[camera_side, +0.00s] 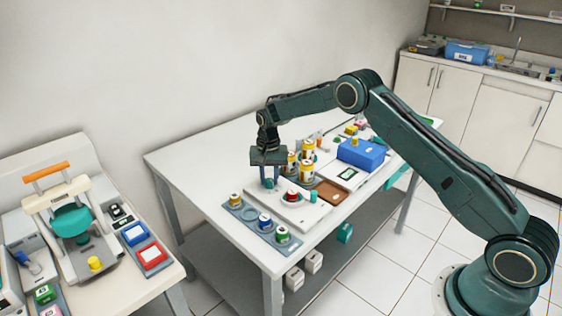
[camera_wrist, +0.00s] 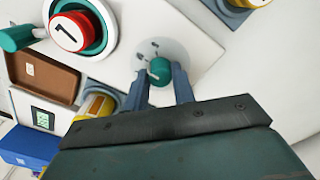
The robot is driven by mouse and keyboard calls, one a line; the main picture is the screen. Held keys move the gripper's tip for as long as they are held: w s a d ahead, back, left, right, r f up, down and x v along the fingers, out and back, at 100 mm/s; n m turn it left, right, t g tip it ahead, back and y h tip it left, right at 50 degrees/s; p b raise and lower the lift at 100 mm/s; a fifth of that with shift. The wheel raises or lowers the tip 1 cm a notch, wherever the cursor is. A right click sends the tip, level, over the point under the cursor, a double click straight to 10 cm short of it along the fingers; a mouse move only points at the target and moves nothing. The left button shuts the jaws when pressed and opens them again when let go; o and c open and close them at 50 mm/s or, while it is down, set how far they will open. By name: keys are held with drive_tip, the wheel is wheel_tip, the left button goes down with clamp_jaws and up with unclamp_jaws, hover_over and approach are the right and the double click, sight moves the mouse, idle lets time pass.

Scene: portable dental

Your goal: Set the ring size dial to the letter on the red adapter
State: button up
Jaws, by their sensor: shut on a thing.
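The red adapter (camera_wrist: 75,34) sits in a teal and white ring on the white device and bears a dark mark, seen tilted, that looks like a 1 or similar; I cannot read it surely. It also shows in the side view (camera_side: 292,195). The ring size dial, a small teal knob (camera_wrist: 160,71) on a grey disc with dark marks, is beside it. My gripper (camera_wrist: 165,88) is shut on the knob, one finger at each side; in the side view (camera_side: 269,183) it points down onto the device. Part of the disc is hidden by the fingers.
A teal lever (camera_wrist: 17,38) stands beside the red adapter. A grey rack (camera_side: 250,214) with yellow, blue and green adapters lies along the table's front. Yellow canisters (camera_side: 308,147), a brown tray (camera_side: 329,193) and a blue box (camera_side: 362,153) stand to the right. The table's left is clear.

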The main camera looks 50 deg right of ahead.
drive_tip(key=shift+n, duration=0.3)
drive_tip(key=n, duration=0.4)
drive_tip(key=shift+r+n, duration=0.1)
drive_tip(key=shift+n, duration=2)
drive_tip(key=shift+w, duration=0.1)
drive_tip(key=o, duration=1)
drive_tip(key=shift+r, duration=0.1)
